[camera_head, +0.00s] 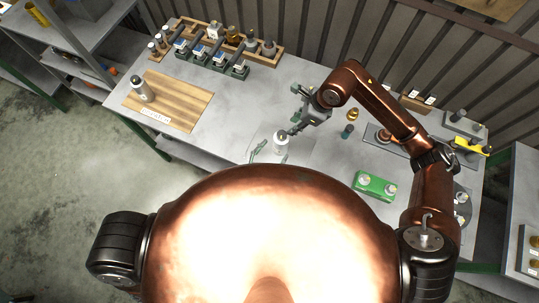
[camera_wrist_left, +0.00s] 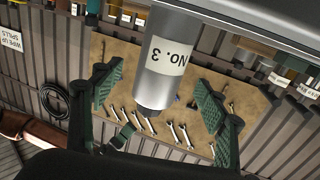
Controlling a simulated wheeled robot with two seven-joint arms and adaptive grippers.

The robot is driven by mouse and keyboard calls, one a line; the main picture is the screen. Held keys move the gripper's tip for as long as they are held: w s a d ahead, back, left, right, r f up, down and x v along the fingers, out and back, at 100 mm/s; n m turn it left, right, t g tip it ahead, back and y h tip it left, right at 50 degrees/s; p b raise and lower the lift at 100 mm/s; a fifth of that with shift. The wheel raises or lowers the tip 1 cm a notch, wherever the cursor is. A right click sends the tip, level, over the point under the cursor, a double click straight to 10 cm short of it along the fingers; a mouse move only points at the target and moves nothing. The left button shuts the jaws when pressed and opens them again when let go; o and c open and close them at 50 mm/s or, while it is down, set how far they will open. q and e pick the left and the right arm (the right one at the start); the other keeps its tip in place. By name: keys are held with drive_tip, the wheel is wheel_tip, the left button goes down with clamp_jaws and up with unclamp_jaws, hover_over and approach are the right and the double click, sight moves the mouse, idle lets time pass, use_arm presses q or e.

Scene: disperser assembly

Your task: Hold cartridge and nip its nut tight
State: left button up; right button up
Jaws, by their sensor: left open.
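A pale grey cartridge (camera_head: 281,145) stands near the front middle of the table. In the left wrist view the cartridge (camera_wrist_left: 170,50) carries a "NO. 3" label, upside down in the picture, and a narrow dark end.
Another cartridge (camera_head: 140,90) stands on a wooden board (camera_head: 185,107) at left. A rack (camera_head: 210,62) of parts is at the back left. A green block (camera_head: 375,187) and a brass part (camera_head: 352,115) lie to the right. Wrenches (camera_wrist_left: 180,135) hang on a pegboard behind.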

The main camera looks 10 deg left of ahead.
sight(281, 142)
use_arm(q)
drive_tip(key=shift+x, duration=2.75)
clamp_jaws()
drive_tip(key=c, duration=0.6)
unclamp_jaws()
drive_tip(key=c, duration=1.1)
